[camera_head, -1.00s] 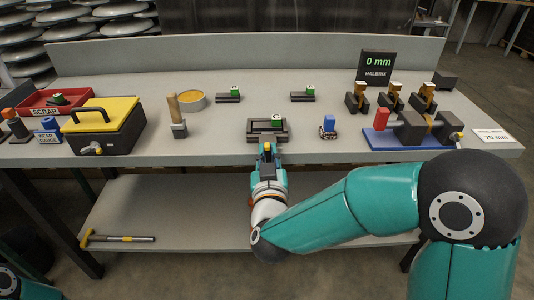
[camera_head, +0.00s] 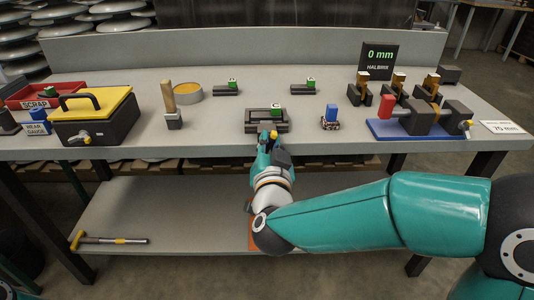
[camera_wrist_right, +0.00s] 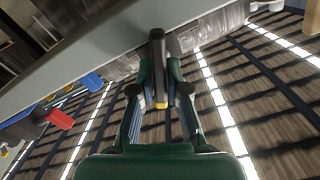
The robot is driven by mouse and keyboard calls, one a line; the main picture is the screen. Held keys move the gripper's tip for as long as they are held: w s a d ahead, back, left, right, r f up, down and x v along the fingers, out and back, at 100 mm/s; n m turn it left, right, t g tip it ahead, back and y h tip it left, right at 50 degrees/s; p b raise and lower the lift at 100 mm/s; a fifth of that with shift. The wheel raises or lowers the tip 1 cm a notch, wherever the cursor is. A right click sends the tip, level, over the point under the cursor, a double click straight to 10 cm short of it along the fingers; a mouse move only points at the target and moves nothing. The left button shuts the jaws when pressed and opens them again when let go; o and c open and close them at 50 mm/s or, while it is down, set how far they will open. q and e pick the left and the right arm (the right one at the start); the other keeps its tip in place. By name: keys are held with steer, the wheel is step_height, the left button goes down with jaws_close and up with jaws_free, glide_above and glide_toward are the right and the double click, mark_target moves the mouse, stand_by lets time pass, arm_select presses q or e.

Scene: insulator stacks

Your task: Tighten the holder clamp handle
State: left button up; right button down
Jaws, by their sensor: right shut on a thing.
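The holder (camera_head: 252,128), a dark grey frame with a green-topped block (camera_head: 276,106) on it, stands at the middle of the bench's front edge. My right gripper (camera_head: 269,138) is at its front side. In the right wrist view its two fingers (camera_wrist_right: 160,95) are closed on a dark bar-like handle (camera_wrist_right: 157,60) with a yellow end (camera_wrist_right: 161,104). The yellow end also shows at the fingers in the head view (camera_head: 273,134). The rest of the handle is mostly hidden by the gripper there. My left gripper is not in view.
A black toolbox (camera_head: 85,137) with yellow lid stands left, and a wooden-handled tool (camera_head: 170,99) nearer the middle. A blue-based vise (camera_head: 385,131) stands further right.

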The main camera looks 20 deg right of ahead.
steer(key=m+b, duration=0.4)
steer(key=f+m+b, duration=0.1)
steer(key=m+b, duration=0.2)
steer(key=m, duration=0.1)
steer(key=m+b, duration=0.4)
steer(key=m, duration=0.1)
steer(key=shift+s+d+f+b, duration=0.15)
steer(key=shift+d+f+b, duration=0.1)
steer(key=shift+d+b, duration=0.1)
steer(key=c, duration=1.2)
jaws_free()
steer(key=shift+r, duration=0.15)
steer(key=v, duration=1.2)
